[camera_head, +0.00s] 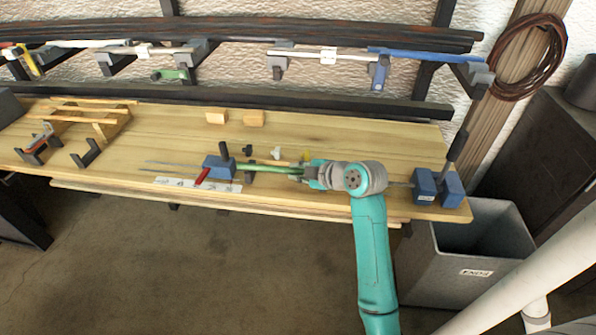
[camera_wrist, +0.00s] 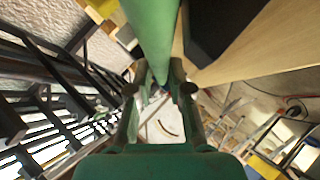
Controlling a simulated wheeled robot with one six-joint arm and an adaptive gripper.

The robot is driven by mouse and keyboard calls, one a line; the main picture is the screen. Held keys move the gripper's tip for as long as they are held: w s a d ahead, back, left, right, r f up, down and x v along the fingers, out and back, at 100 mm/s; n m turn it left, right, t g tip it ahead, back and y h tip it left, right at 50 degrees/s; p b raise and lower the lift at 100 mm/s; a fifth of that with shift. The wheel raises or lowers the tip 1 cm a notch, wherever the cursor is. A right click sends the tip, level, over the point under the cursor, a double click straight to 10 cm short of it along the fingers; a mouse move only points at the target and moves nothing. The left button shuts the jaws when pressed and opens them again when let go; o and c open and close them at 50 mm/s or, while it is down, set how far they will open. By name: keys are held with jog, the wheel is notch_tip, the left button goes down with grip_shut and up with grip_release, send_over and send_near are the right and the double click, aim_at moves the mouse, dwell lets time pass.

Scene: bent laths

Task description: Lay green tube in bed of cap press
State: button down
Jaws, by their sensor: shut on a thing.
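The green tube (camera_head: 262,168) lies sideways over the middle of the bench. My gripper (camera_head: 306,173) is shut on its right end. In the wrist view the tube (camera_wrist: 152,35) runs from the top edge down between the fingers of my gripper (camera_wrist: 158,88). The tube's left end reaches close to a blue fixture (camera_head: 219,167) with a dark upright handle and a red lever. A second blue fixture (camera_head: 425,187), with two blocks and a dark lever, stands at the bench's right end. I cannot tell which is the cap press, or whether the tube touches anything.
Small black, white and yellow pieces (camera_head: 276,152) lie behind the tube. Two wooden blocks (camera_head: 254,118) stand farther back. Wooden racks and holders (camera_head: 95,122) stand left. A grey bin (camera_head: 480,262) is below the bench's right end. The rear middle of the bench (camera_head: 340,130) is clear.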

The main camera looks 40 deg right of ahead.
jog(key=shift+f, duration=0.25)
jog(key=c, duration=1.1)
grip_release()
jog(key=shift+o, duration=0.2)
